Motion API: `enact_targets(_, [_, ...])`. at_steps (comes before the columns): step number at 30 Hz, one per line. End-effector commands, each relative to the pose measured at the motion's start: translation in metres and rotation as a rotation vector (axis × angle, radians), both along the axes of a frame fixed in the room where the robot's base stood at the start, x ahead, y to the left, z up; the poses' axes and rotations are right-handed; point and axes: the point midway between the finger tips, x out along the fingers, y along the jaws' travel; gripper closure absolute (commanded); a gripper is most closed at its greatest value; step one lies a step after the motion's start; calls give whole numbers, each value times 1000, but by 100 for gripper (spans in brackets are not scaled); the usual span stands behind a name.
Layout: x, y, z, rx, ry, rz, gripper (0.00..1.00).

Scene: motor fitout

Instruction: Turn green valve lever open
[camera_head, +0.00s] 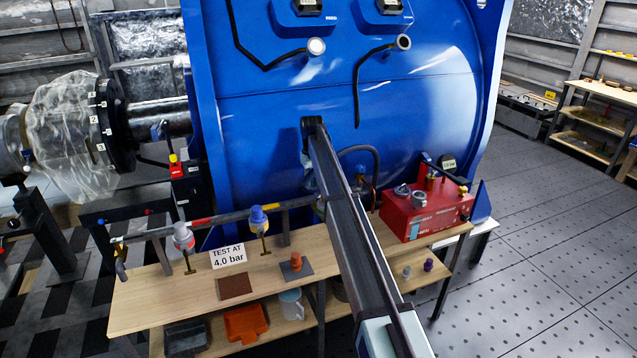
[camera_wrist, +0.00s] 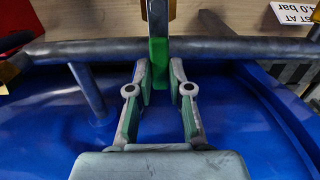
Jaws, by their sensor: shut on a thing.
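The green valve lever (camera_wrist: 158,64) shows in the wrist view at top centre, crossing in front of the grey pipe (camera_wrist: 230,48). Its far end runs up to a brass-coloured piece (camera_wrist: 157,12) at the top edge. My gripper (camera_wrist: 161,80) has one finger on each side of the lever's near end and is shut on it. In the head view my arm covers the lever, and the gripper's jaws cannot be made out there.
A wooden bench (camera_head: 150,302) carries the pipe, a red pump box (camera_head: 425,212) and a "TEST AT 4.0 bar" sign (camera_head: 228,256). A large blue motor housing (camera_head: 270,120) stands close behind. Open floor (camera_head: 560,250) lies to the right.

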Motion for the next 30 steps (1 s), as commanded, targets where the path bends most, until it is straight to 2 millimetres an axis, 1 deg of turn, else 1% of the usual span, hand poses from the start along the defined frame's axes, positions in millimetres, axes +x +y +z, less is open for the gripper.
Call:
enact_targets(7, [-1,0,0,0,1,4,100])
enact_targets(8, [-1,0,0,0,1,4,70])
enact_targets(9, [-1,0,0,0,1,4,56])
enact_targets(18, [0,0,0,0,1,1,55])
enact_targets(22, [0,0,6,0,0,1,55])
enact_targets(26, [1,0,21,0,-1,1,55])
enact_targets(30, [1,0,47,0,-1,1,55])
